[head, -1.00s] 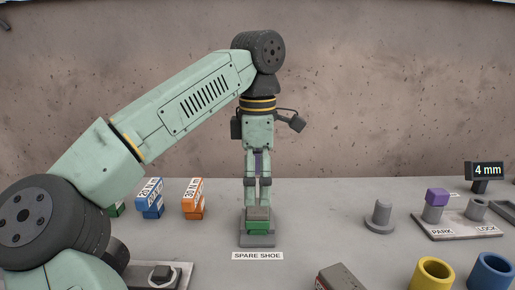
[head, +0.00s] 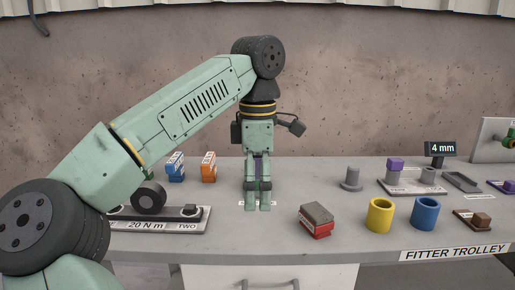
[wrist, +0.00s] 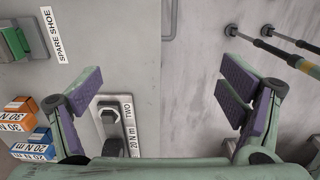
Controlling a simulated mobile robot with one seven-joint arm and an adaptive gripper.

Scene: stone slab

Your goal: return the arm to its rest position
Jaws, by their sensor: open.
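My gripper (head: 258,208) hangs pointing down in the middle of the head view, in front of the SPARE SHOE spot, which it mostly hides. My arm reaches in from the left, bent at the elbow. In the wrist view my gripper (wrist: 165,95) is open, its purple-padded fingers wide apart with nothing between them. The green block on its grey SPARE SHOE base (wrist: 15,42) lies off to the left there, clear of the fingers.
The grey 20 N m TWO plate (head: 190,222) lies at the left of the trolley top (head: 340,245). Blue boxes (head: 175,168) and orange boxes (head: 208,168) stand behind. A red-grey block (head: 316,221), yellow cup (head: 380,215) and blue cup (head: 425,215) stand right.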

